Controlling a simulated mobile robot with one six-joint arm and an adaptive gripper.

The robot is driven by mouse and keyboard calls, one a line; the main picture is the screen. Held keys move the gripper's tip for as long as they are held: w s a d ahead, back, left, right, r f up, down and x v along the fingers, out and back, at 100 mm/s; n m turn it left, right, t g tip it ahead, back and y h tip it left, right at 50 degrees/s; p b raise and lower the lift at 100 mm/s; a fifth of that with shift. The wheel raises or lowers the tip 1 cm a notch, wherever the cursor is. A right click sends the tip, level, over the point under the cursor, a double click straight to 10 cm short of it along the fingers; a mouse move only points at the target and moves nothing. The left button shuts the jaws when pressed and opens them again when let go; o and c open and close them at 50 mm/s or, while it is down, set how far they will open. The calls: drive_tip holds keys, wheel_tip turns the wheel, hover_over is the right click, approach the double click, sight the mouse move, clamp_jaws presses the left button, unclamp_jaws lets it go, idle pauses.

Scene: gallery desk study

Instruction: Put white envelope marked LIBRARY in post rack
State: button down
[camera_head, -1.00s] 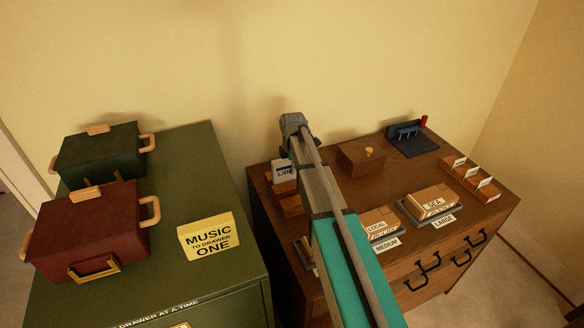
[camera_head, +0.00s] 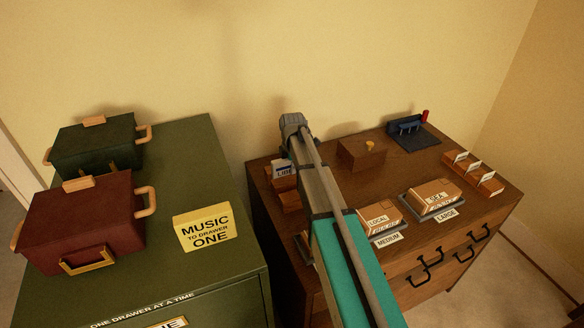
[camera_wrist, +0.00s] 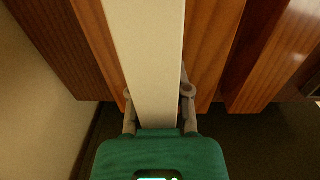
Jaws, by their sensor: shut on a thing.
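The white envelope (camera_head: 282,169), with the start of its LIBRARY lettering showing, stands at the left back of the brown desk in the head view. It also fills the middle of the wrist view as a pale upright strip (camera_wrist: 145,50). My gripper (camera_wrist: 158,95) is shut on it, with a finger at each side. The wooden post rack (camera_head: 291,199) is just below the envelope in the head view, partly hidden by my arm. In the wrist view, wooden rack parts (camera_wrist: 208,50) lie on both sides of the envelope. I cannot tell whether its lower edge rests in a slot.
A green cabinet (camera_head: 190,160) with two cases and a yellow sign (camera_head: 205,229) stands left.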

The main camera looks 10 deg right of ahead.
drive_tip(key=shift+s, duration=0.15)
drive_tip(key=shift+c, duration=2.4)
unclamp_jaws()
drive_tip(key=shift+f, duration=0.15)
drive_tip(key=shift+r, duration=0.2)
